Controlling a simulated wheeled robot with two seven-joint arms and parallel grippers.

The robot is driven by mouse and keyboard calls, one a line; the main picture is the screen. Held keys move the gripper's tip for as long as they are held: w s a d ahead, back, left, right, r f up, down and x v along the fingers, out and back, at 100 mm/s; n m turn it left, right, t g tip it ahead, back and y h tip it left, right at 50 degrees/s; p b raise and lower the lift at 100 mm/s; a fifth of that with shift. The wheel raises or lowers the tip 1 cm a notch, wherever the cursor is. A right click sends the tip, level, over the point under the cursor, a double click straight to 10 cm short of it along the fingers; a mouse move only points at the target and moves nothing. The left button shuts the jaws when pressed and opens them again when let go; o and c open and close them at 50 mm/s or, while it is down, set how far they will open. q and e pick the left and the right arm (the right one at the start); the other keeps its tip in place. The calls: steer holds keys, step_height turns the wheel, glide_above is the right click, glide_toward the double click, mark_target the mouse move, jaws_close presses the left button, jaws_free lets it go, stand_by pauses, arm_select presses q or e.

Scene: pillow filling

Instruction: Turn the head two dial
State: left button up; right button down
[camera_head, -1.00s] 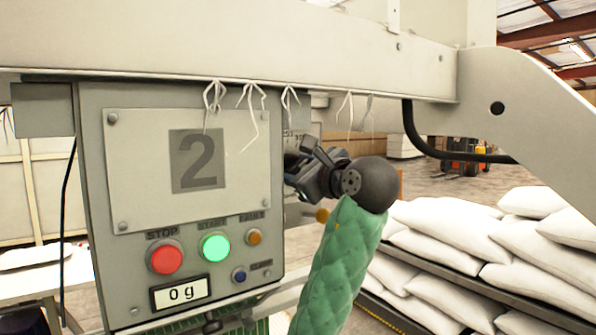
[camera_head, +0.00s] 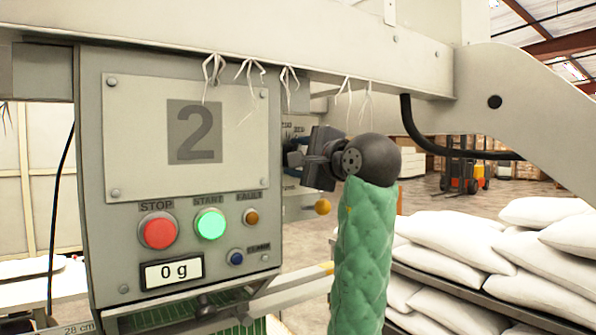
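The head two control box (camera_head: 230,250) fills the left half, marked with a large grey "2". Its small display (camera_head: 172,273) reads 0 g. My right gripper (camera_head: 297,158) comes in from the right on a green-sleeved arm and points left, beside the right side of the box. Its fingertips are small, dark and partly blurred into the background, so I cannot tell if they are open or touching anything. Small scale-like markings (camera_head: 291,126) show just above it, on or behind the box's right side. I cannot make out the dial itself. My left gripper is out of view.
A beige beam (camera_head: 330,45) with hanging threads runs above the gripper. White pillows (camera_head: 470,250) are stacked at right, with a forklift (camera_head: 462,172) behind.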

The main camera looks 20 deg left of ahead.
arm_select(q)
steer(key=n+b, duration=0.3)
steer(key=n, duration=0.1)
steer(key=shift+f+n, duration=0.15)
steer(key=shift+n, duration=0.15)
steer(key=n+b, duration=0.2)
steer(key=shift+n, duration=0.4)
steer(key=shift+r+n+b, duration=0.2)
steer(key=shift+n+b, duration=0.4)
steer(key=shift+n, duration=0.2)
arm_select(e)
steer(key=w+a+r, duration=0.4)
steer(key=w+r, duration=0.3)
steer(key=w, duration=0.4)
steer(key=shift+a+r, duration=0.25)
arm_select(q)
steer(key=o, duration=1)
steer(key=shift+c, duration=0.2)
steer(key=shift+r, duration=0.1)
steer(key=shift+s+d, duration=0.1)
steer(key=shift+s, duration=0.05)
arm_select(e)
steer(key=shift+f, duration=0.1)
